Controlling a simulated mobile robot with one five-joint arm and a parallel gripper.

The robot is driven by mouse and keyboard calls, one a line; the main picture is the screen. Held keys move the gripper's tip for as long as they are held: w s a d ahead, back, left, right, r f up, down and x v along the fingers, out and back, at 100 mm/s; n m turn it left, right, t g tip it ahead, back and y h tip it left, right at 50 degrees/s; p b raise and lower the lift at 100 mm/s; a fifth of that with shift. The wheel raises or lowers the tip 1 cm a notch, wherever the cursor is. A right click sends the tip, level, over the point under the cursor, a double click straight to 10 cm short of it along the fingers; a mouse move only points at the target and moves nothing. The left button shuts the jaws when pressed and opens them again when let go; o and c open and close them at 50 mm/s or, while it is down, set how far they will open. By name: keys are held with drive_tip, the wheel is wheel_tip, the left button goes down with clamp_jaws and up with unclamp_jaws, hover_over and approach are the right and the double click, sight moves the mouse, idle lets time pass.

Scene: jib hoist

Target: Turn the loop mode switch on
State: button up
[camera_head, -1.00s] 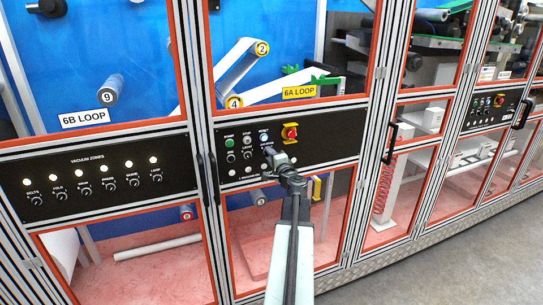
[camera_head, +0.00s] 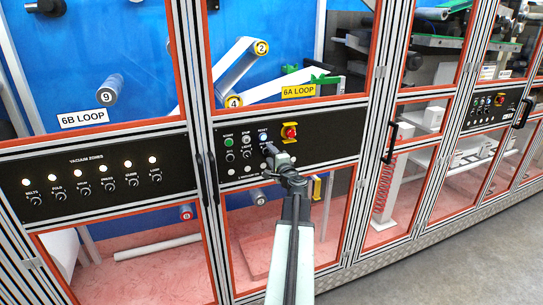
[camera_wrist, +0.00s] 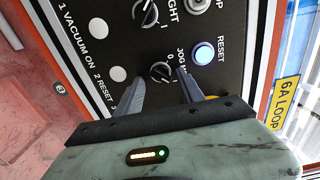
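A small black rotary switch (camera_wrist: 160,72) with 0 and I marks sits on the black control panel (camera_wrist: 215,105). The part of its label I can read is "JOG M"; a finger hides the rest. I cannot read a "loop mode" label anywhere. My gripper (camera_wrist: 163,84) is open, its two fingertips on either side of this switch, close to the panel. I cannot tell whether they touch the knob. In the head view my gripper (camera_head: 271,152) is in front of the panel's lower row, below the blue-lit RESET button, and covers the switch.
The lit RESET button (camera_wrist: 203,53) is close to one fingertip. A LIGHT knob (camera_wrist: 145,12) and white round buttons (camera_wrist: 119,74) are nearby. A red emergency stop (camera_head: 289,132) on yellow is to the upper right. A vacuum zones panel (camera_head: 95,178) is at left.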

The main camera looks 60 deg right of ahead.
drive_tip(key=shift+w+a, duration=0.1)
drive_tip(key=v, duration=0.8)
idle(0.3)
